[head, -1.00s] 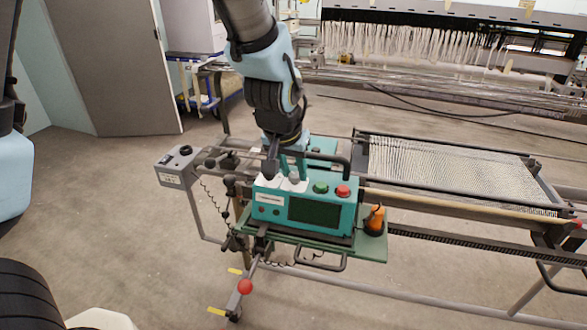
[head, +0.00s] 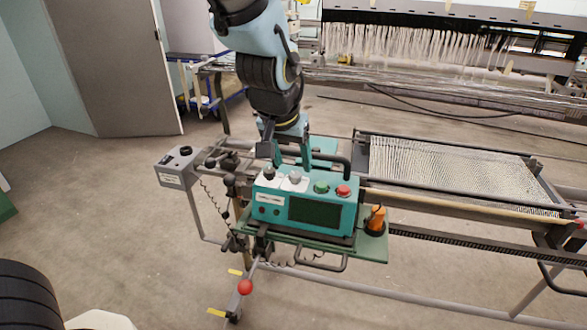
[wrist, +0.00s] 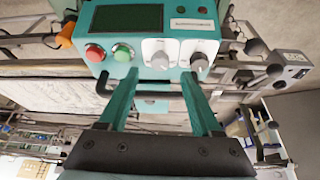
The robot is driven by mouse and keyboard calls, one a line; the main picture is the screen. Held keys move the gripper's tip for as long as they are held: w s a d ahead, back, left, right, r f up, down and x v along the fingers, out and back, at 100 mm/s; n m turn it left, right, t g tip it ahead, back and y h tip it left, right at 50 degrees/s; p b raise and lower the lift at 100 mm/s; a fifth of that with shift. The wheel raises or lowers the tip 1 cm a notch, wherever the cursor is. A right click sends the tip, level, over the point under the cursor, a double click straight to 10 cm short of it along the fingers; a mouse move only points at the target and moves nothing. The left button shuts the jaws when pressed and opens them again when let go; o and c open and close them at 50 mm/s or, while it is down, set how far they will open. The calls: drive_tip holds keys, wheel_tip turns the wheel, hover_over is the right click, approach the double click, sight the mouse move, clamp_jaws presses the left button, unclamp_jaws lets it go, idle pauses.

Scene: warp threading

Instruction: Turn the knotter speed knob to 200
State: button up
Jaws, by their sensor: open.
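The teal knotter control box (head: 335,185) stands on the green tray of the stand. Its top carries two knobs on white plates: a left knob (head: 269,173) and a grey right knob (head: 295,177). In the wrist view, the grey knob (wrist: 160,60) is beside the green button and the other knob (wrist: 199,62) is to its right. Their dial markings are too small to read. My gripper (head: 287,160) is open and empty above the box. In the wrist view, the grey knob appears between the fingertips (wrist: 159,75) and beyond them, apparently apart from both.
A green button (head: 321,187) and a red button (head: 343,191) sit right of the knobs. A black handle (head: 340,160) arches behind the box. An orange object (head: 375,218) stands at the tray's right. A grey switch box (head: 180,165) is to the left.

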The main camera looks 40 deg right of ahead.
drive_tip(key=v, duration=0.7)
drive_tip(key=shift+b, duration=0.3)
drive_tip(key=w+a+f+n+y, duration=0.1)
drive_tip(key=w+a+f+n, duration=0.15)
drive_tip(key=w+a, duration=0.45)
drive_tip(key=w+a+f+n+y, duration=0.1)
drive_tip(key=w+a+n, duration=0.3)
drive_tip(key=a, duration=0.6)
drive_tip(key=a+f+n+y, duration=0.1)
drive_tip(key=a+f+n, duration=0.1)
drive_tip(key=a, duration=0.7)
drive_tip(key=w+a+f+n, duration=0.1)
drive_tip(key=a+f+n, duration=0.1)
drive_tip(key=a, duration=0.8)
drive_tip(key=shift+a+g+y, duration=0.2)
drive_tip(key=shift+g+y, duration=0.2)
